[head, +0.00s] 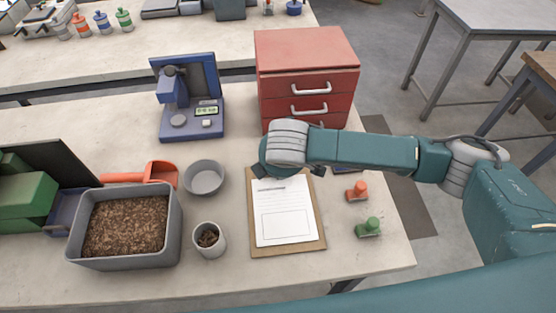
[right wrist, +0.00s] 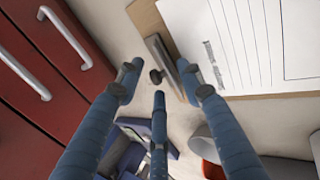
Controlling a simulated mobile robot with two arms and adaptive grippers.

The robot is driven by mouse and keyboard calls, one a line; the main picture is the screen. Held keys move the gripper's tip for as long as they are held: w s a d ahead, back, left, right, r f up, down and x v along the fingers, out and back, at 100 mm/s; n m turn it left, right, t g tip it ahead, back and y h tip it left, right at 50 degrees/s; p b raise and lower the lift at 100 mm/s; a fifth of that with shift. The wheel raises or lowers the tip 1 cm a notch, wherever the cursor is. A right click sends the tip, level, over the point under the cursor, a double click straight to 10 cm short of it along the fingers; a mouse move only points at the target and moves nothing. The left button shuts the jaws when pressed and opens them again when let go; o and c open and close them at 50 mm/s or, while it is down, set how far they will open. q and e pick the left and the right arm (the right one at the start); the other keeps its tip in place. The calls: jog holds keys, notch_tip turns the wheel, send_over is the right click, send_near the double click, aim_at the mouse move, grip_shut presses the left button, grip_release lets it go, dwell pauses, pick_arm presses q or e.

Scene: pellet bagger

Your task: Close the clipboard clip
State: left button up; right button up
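The brown clipboard (head: 290,249) lies flat on the bench with a white printed sheet (head: 286,222) on it. Its top end is hidden by my right gripper in the head view. In the right wrist view the clip (right wrist: 164,62) is a dark grey metal bar with a small dark knob at the top edge of the board (right wrist: 148,20). I cannot tell how far the clip is raised. My right gripper (right wrist: 160,78) has its three blue fingers spread around the clip, empty, with no clear contact. My left gripper is in neither view.
A red drawer cabinet (head: 307,73) stands just behind the clipboard. An orange stamp (head: 358,191) and a green stamp (head: 368,228) stand to its right. A grey cup (head: 209,240), a grey bowl (head: 204,177) and a pellet bin (head: 126,257) are to its left.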

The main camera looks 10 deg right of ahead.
jog(key=shift+f, duration=0.15)
jog(key=shift+c, duration=0.3)
jog(key=c, duration=0.9)
grip_shut()
jog(key=shift+s+f+t+b, duration=0.45)
jog(key=shift+s+t+b, duration=0.1)
jog(key=shift+t, duration=0.65)
jog(key=shift+s+f+t+b, duration=0.1)
jog(key=shift+s+t+b, duration=0.05)
jog(key=shift+t+b, duration=0.4)
jog(key=shift+t, duration=0.35)
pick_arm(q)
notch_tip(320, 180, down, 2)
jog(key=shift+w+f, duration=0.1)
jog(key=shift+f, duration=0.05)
pick_arm(e)
jog(key=shift+r, duration=0.2)
